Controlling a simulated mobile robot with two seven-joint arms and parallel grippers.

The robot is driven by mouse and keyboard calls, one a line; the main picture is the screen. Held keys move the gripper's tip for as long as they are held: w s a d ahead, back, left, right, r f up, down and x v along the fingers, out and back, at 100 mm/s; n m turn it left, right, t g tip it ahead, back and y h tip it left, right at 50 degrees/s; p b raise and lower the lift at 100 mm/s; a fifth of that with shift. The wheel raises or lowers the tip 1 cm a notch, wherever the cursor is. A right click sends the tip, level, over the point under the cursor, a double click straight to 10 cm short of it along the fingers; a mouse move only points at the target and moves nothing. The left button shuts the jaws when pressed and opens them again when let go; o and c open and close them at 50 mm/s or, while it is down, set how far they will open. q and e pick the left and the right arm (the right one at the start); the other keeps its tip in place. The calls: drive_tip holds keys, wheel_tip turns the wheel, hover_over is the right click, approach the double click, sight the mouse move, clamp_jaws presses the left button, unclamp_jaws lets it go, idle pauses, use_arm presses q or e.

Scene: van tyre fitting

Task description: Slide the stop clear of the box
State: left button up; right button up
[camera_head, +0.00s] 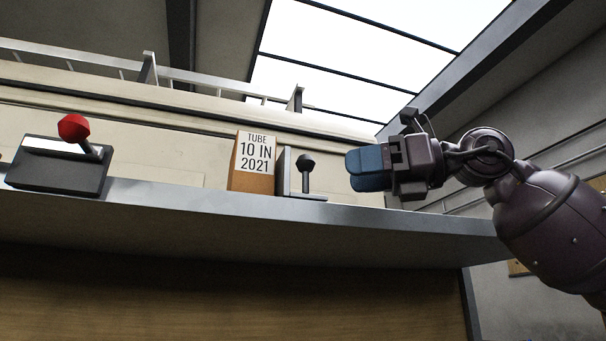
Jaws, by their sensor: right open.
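The box (256,164) is tan with a white label reading "TUBE 10 IN 2021". It stands upright on a grey shelf (300,216). The stop (286,171), a grey upright plate on a flat foot with a dark ball knob (305,162), stands close at the box's right side. I cannot tell whether they touch. My right gripper (352,170) has blue fingertips and points left, to the right of the knob with a gap between. It is empty; its fingers overlap in this view. My left gripper is out of view.
A dark block with a red-knobbed lever (75,134) sits on the shelf at the left. Bare shelf lies between it and the box. The shelf's front edge runs across the view, with a wall behind and a wood panel (230,300) below.

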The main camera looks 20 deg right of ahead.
sight(308, 172)
drive_tip(key=p+x, duration=0.2)
drive_tip(key=x, duration=0.6)
drive_tip(key=shift+w+a, duration=0.1)
drive_tip(key=shift+a, duration=0.2)
clamp_jaws()
drive_tip(key=shift+d, duration=0.15)
